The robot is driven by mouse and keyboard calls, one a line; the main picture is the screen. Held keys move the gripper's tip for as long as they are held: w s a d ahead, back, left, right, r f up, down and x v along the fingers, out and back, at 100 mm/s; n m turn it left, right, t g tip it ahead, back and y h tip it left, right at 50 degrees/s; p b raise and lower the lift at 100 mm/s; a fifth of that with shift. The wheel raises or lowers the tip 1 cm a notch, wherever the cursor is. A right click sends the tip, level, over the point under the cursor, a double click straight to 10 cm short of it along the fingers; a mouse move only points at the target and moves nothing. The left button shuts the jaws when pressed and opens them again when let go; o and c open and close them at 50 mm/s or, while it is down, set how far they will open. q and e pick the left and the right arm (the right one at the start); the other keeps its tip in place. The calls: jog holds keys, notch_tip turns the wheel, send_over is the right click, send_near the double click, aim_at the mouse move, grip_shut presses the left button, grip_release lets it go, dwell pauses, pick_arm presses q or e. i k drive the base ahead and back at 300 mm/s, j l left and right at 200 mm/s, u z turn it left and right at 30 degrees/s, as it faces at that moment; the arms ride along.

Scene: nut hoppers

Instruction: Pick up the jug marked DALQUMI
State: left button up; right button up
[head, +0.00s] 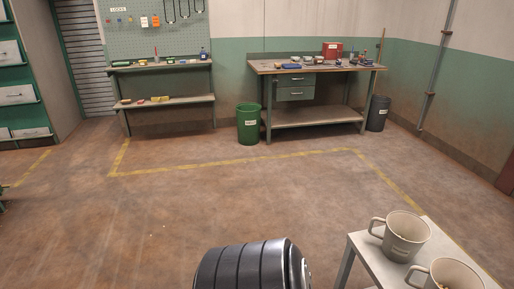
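Two beige jugs with handles stand upright on a light table (364,272) at the lower right. The farther jug (403,232) has its handle toward the left and a faint mark on its front, too small to read. The nearer jug (452,276) is cut off by the bottom edge and holds something brownish inside. I cannot tell which jug, if either, is marked DALQUMI. Neither of my grippers is in view. A black ribbed part of me shows at the bottom middle, left of the table and apart from the jugs.
A workbench (316,71) with tools and a red box (332,49) stands at the back. A green bin (248,124) and a dark bin (378,113) stand by it. Shelves (163,102) stand at the back left. The floor between is clear, with yellow lines.

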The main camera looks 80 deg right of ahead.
aim_at(416, 232)
jog(key=z, duration=2.45)
jog(key=k+z, duration=0.15)
jog(key=z, duration=0.35)
jog(key=k+l+z, duration=0.1)
jog(key=z, duration=0.4)
jog(key=k+l+z, duration=0.15)
jog(key=z, duration=0.35)
jog(key=k+l, duration=0.05)
